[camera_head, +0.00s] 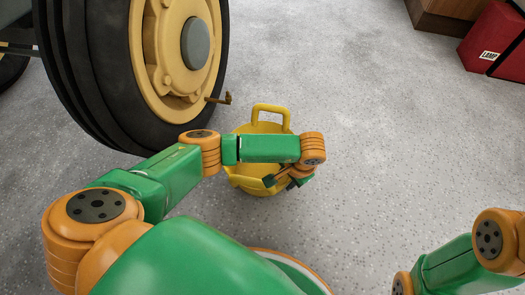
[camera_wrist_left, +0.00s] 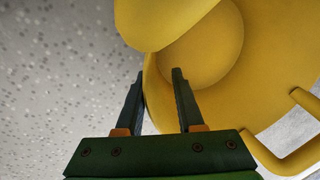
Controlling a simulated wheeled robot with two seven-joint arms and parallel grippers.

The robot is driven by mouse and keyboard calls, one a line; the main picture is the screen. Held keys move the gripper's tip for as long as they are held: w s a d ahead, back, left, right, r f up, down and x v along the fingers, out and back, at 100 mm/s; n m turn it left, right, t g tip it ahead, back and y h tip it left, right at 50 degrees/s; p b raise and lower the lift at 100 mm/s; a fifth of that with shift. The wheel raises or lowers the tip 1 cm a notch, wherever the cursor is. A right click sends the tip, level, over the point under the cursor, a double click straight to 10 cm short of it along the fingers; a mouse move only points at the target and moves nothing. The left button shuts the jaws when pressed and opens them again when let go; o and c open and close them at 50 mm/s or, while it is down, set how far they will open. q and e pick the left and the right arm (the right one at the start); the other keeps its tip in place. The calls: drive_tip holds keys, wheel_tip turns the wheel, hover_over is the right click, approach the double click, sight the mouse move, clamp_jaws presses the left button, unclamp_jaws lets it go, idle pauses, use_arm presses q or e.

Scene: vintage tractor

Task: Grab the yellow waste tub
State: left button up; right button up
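The yellow waste tub (camera_head: 246,183) stands on the floor beside the tractor wheel, partly hidden by my left arm. A yellow loop handle (camera_head: 271,108) sticks up on its far side. My left gripper (camera_head: 279,182) is over the tub's near right part. In the left wrist view, my left gripper (camera_wrist_left: 159,72) is open, with one finger outside the tub's edge and the other over its inside. The yellow tub (camera_wrist_left: 275,60) fills much of that view. I cannot tell whether the fingers touch it. My right arm shows at the lower right, but its gripper is out of view.
The big tractor wheel (camera_head: 120,60), with a black tyre and yellow hub, stands just behind and left of the tub. A red case (camera_head: 497,42) and a wooden cabinet (camera_head: 440,18) stand at the top right. The speckled grey floor (camera_head: 390,130) right of the tub is clear.

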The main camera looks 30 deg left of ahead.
use_arm(q)
clamp_jaws()
idle(1.2)
